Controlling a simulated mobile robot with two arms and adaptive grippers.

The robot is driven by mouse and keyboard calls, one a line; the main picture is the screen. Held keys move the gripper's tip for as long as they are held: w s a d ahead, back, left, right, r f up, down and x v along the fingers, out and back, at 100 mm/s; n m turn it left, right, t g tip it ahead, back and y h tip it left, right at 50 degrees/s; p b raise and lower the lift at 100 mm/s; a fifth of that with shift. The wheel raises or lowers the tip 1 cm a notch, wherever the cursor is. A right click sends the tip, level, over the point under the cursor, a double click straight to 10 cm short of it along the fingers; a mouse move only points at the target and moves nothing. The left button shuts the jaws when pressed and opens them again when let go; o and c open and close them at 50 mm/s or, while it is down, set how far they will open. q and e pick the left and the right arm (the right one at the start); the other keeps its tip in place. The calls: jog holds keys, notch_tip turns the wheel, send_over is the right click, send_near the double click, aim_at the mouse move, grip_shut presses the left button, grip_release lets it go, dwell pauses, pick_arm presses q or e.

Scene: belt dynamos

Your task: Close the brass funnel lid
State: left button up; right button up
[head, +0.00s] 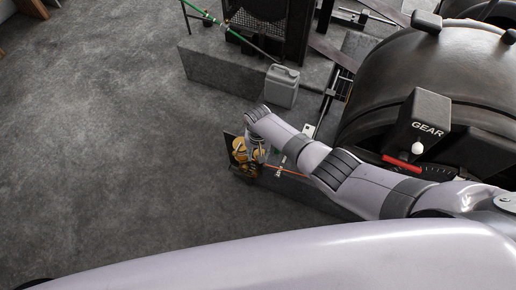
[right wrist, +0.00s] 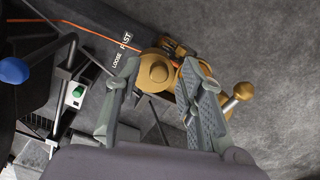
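The brass funnel (head: 239,150) is a small group of brass parts on a dark mount at the end of a low grey block. In the right wrist view a round brass piece with a raised centre (right wrist: 155,72) shows between the fingertips. More brass lies behind the right-hand finger, and a brass ball-ended handle (right wrist: 242,91) sticks out beyond it. I cannot tell which part is the lid or how far it stands open. My right gripper (head: 256,150) is at the brass parts; in the right wrist view its fingers (right wrist: 160,68) are spread. Contact is unclear. My left gripper is out of view.
A grey block marked LOOSE and FAST (right wrist: 122,50) carries an orange line. A large dark drum and a GEAR box (head: 418,125) stand right of my right arm. A grey canister (head: 282,87) stands behind. The floor at left is clear.

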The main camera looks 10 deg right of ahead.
notch_tip(320, 180, up, 12)
dwell(0.6)
jog(key=shift+f, duration=0.1)
